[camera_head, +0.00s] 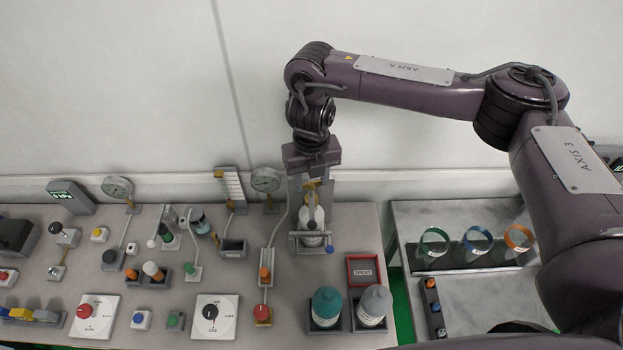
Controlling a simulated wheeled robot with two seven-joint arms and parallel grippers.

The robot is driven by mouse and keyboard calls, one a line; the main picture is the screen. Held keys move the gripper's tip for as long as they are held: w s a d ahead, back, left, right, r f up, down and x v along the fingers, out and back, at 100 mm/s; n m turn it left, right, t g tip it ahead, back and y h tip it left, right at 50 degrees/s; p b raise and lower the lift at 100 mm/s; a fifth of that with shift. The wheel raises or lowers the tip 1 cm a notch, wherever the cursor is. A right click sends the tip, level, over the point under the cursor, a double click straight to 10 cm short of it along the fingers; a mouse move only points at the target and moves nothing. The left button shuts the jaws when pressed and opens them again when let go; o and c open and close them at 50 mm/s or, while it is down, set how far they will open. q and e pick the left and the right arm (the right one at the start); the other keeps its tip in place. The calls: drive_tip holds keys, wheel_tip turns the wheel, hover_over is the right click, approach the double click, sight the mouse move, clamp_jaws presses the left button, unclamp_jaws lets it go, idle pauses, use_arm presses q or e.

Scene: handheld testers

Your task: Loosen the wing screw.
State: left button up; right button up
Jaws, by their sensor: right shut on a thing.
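My right gripper (313,183) points down at the top of a grey stand (296,240) at the back of the bench, right of centre. It is shut on a small yellow piece there, which appears to be the wing screw; the jaws and the arm above hide most of it. A white bottle-like part (312,217) sits in the stand below the jaws. My left gripper is out of view.
A round gauge (266,180) and a striped scale (230,186) stand left of the stand. A teal-capped bottle (326,304) and a grey-capped bottle (374,303) stand in front. Colored rings (478,240) are on the right table. Buttons and dials crowd the left.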

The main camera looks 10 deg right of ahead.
sight(311, 184)
drive_tip(key=n+b, duration=0.1)
drive_tip(key=n, duration=0.3)
drive_tip(key=shift+f+n, duration=0.1)
drive_tip(key=shift+n, duration=0.2)
drive_tip(key=shift+n+b, duration=0.6)
drive_tip(key=shift+n, duration=1.4)
drive_tip(key=o, duration=1)
drive_tip(key=shift+r, duration=0.2)
drive_tip(key=shift+r+b, duration=0.4)
drive_tip(key=shift+r, duration=3.35)
